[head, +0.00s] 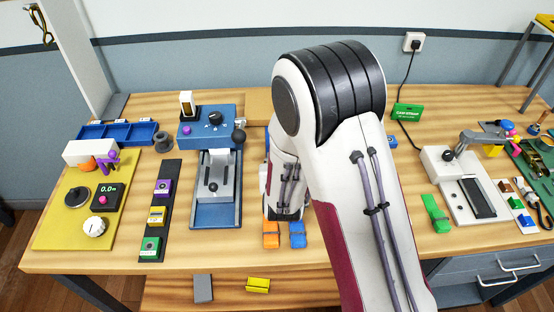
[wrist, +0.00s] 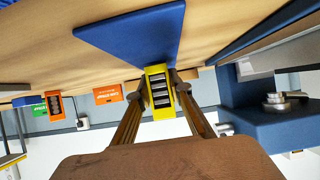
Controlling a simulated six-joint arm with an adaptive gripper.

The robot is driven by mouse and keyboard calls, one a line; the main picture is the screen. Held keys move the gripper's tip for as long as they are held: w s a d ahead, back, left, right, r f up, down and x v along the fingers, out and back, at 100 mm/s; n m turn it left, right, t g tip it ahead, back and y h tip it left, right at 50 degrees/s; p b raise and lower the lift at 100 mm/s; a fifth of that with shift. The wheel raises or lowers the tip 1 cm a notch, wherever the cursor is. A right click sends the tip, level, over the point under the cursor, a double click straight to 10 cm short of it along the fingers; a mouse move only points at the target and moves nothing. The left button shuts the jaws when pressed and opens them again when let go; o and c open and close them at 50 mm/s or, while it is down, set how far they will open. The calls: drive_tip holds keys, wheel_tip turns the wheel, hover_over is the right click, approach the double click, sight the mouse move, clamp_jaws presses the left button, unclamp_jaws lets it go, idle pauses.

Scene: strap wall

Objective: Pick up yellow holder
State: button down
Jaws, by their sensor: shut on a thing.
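In the wrist view, a yellow holder (wrist: 149,72) with several dark and grey bars in its open face sits between the fingertips of my gripper (wrist: 160,90). My gripper is shut on it, with one finger against each side. The holder appears held near the wooden table (wrist: 40,75), but I cannot tell whether it touches it. In the head view my arm hides the gripper and the held holder. Another yellow piece (head: 258,285) lies at the front, below the table's front edge, beside a grey block (head: 203,288).
A blue panel (wrist: 140,32) is close to the holder in the wrist view. A blue device with a metal knob (wrist: 285,103) stands at the right there. In the head view, an orange block (head: 270,236) and a blue block (head: 297,236) lie by my arm. The blue machine (head: 207,127) stands left of it.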

drive_tip(key=shift+r, duration=4.8)
